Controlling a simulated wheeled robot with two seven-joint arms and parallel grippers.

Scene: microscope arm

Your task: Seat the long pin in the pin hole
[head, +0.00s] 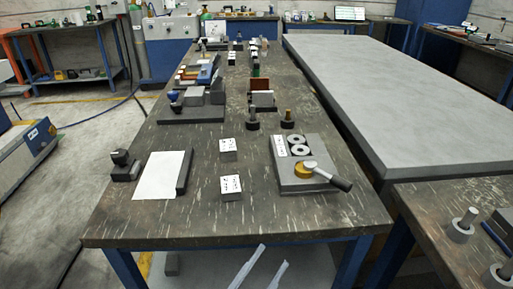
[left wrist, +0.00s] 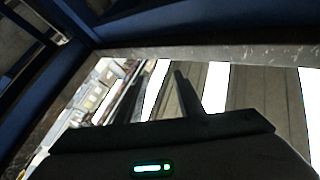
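A grey block fixture (head: 308,180) lies at the right front of the long workbench. It carries a pale plate with dark marks, two light rings (head: 299,145), and a brass-coloured knob with a black-handled lever (head: 330,175). Behind it stand two upright pins in dark round bases, one dark (head: 253,118) and one brass-topped (head: 287,119). I cannot tell which is the long pin, nor make out the pin hole. My left gripper (head: 274,255) is below the bench's front edge; its fingers are apart and empty, also in the left wrist view (left wrist: 160,70). My right gripper is not in view.
Two small white-topped blocks (head: 231,188) (head: 228,150) stand mid-bench. A white sheet (head: 161,176) with a dark bar lies left. The front strip of the bench (head: 230,220) is clear. A bare grey table (head: 410,100) stands right, and another bench with collared posts (head: 462,226) front right.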

